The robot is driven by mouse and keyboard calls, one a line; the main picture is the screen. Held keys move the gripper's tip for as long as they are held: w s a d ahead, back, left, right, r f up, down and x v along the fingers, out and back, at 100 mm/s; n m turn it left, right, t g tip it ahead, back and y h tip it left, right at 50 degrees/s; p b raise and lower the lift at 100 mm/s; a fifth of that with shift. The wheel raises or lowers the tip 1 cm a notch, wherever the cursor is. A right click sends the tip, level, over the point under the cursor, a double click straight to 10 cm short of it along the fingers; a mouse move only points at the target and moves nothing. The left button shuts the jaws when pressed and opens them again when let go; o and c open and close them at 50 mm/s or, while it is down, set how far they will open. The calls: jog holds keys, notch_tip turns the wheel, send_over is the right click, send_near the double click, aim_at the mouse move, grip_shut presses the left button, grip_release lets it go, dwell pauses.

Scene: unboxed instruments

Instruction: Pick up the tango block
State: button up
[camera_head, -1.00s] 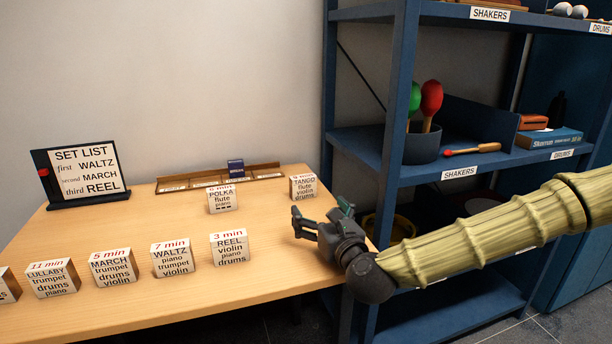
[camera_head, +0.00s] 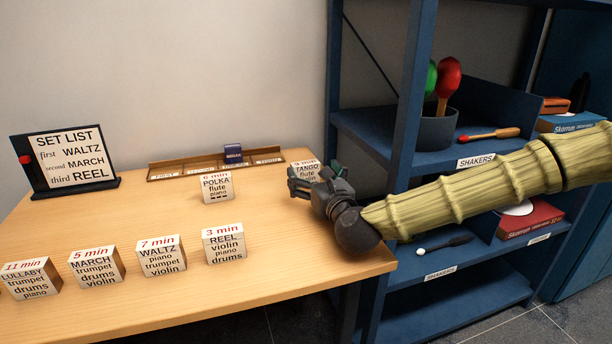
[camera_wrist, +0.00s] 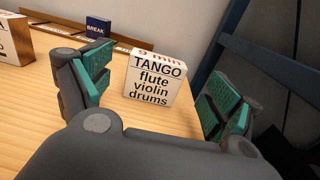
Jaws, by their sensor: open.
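The tango block (camera_wrist: 154,79) is a white block with a red "9 min" line and the words TANGO, flute, violin, drums. In the wrist view it stands upright between and just beyond my open fingers, with free space on both sides. In the head view the tango block (camera_head: 304,168) is at the back right of the table, its lower part hidden behind my gripper. My gripper (camera_head: 308,181) is open and empty, low over the table in front of the block. Its teal finger pads show on both sides in the wrist view (camera_wrist: 158,92).
The polka block (camera_head: 217,187) stands left of my gripper. A wooden rack (camera_head: 190,172) with a blue BREAK block (camera_head: 233,154) lies behind. Reel (camera_head: 224,244), waltz (camera_head: 162,256) and other blocks stand at the front. A blue shelf (camera_head: 377,130) rises close on the right.

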aim_at(307, 168)
jog(key=shift+b+x, duration=0.6)
jog(key=shift+x, duration=2)
jog(key=c, duration=1.1)
